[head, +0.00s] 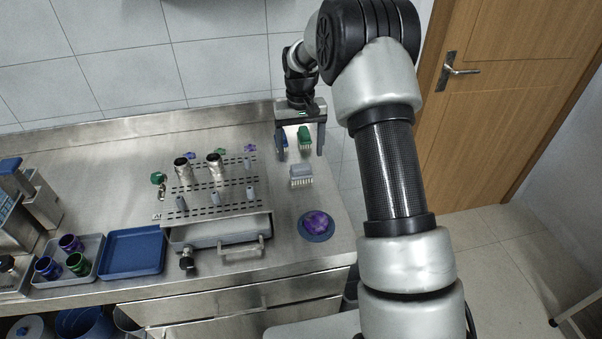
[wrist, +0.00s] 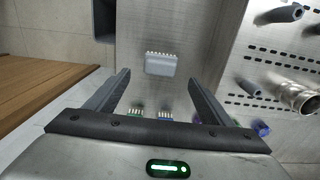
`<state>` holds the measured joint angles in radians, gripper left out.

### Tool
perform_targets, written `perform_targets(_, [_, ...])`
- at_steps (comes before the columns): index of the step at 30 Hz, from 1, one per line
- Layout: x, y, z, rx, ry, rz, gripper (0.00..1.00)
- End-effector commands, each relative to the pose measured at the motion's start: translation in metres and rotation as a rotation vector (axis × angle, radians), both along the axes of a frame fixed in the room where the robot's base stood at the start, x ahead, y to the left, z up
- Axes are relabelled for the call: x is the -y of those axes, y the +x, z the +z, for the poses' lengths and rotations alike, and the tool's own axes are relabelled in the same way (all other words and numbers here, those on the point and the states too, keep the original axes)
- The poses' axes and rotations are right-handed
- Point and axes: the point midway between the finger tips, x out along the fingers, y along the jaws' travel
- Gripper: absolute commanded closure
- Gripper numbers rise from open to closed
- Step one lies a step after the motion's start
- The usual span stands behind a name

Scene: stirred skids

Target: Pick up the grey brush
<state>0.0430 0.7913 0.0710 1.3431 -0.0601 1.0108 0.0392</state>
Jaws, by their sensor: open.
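The grey brush (head: 301,173) stands on the steel counter, right of the slotted rack, with its pale bristles toward the front. It also shows in the wrist view (wrist: 160,65), ahead of my fingertips and roughly centred between them. My gripper (head: 301,146) is open and empty above the back right of the counter, behind the grey brush. Its two fingers also show in the wrist view (wrist: 158,75), wide apart. A green brush (head: 305,136) and a blue brush (head: 282,140) are under my gripper, partly hidden by it.
The slotted rack (head: 205,205) with metal cups and grey pegs stands left of the brush. A blue dish (head: 317,235) holding a purple object lies in front. A blue tray (head: 133,252) is at left. The counter's right edge is close by.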

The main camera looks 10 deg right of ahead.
Motion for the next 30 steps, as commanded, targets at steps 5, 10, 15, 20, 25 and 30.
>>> perform_targets(5, [0.000,0.000,-0.020,0.001,0.000,0.000,0.25])
perform_targets(10, [0.000,-0.002,-0.031,-0.001,0.000,0.000,0.25])
perform_targets(15, [0.000,-0.008,-0.057,-0.003,0.001,0.000,0.25])
perform_targets(20, [0.000,-0.007,-0.073,0.000,0.001,0.000,0.25])
perform_targets(25, [0.000,-0.006,-0.074,0.002,0.001,0.000,0.25])
perform_targets(30, [0.000,-0.006,-0.074,0.002,0.001,0.000,0.40])
